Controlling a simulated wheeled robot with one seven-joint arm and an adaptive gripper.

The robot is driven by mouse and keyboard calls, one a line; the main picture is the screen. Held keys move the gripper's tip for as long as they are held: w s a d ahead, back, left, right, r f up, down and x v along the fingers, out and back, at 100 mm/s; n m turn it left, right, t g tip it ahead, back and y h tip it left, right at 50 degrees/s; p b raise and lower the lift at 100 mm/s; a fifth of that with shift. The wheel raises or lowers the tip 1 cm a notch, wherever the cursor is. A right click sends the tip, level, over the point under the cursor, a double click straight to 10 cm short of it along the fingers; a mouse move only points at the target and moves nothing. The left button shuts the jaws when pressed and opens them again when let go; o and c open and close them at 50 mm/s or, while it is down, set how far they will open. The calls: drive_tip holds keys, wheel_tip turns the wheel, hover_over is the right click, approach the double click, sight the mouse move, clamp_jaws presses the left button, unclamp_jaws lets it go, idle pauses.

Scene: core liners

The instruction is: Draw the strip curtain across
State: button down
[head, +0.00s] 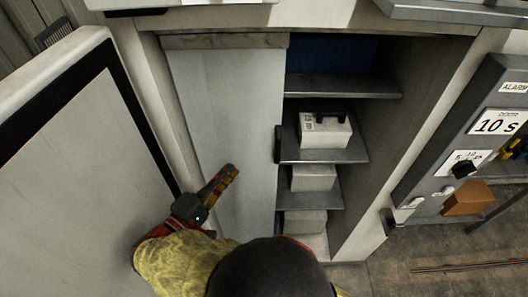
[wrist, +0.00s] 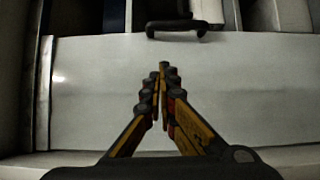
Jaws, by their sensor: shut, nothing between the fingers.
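The curtain shows as a smooth pale panel (head: 225,105) hanging over the left part of a cabinet opening; separate strips cannot be made out. A dark handle (head: 278,143) sits at its right edge. In the wrist view the panel (wrist: 240,90) fills most of the picture, and the handle (wrist: 177,26) lies beyond my fingertips. My gripper (head: 233,170) is in front of the panel, left of and lower than the handle and apart from it. In the wrist view my gripper (wrist: 160,70) is shut and empty. Whether its tips touch the panel, I cannot tell.
The cabinet's right part is open, with shelves (head: 340,88) holding several white boxes (head: 325,131). A pale, dark-edged panel (head: 90,170) stands at left. At right, a grey unit (head: 480,130) carries labels and an orange-brown block (head: 466,199).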

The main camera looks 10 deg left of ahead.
drive_tip(key=s+d+x, duration=0.1)
drive_tip(key=d+x, duration=0.1)
drive_tip(key=x, duration=1.1)
drive_tip(key=shift+d, duration=0.35)
drive_tip(key=shift+f, duration=0.15)
